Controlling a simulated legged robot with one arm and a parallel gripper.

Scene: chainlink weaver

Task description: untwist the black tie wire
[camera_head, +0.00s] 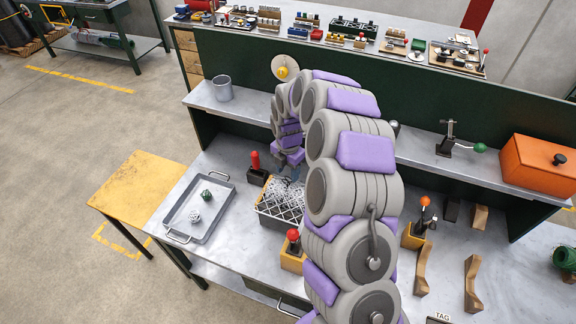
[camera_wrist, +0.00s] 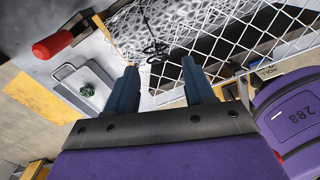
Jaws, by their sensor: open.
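The black tie wire (camera_wrist: 155,46) shows in the wrist view as a small dark twisted knot on the white chain-link mesh (camera_wrist: 225,38). Its twist is too small to read in detail. My gripper (camera_wrist: 160,67) is open, its two blue-grey fingers apart, with the wire just beyond and between the tips. The fingers look apart from the wire, though the gap is hard to judge. In the head view, the mesh (camera_head: 284,208) lies over a dark crate on the bench, below the end of my arm. The tie wire cannot be made out there.
A red-handled tool (camera_head: 255,161) stands left of the crate, another (camera_head: 293,237) in front. A shelf with a grey cup (camera_head: 223,88) runs behind.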

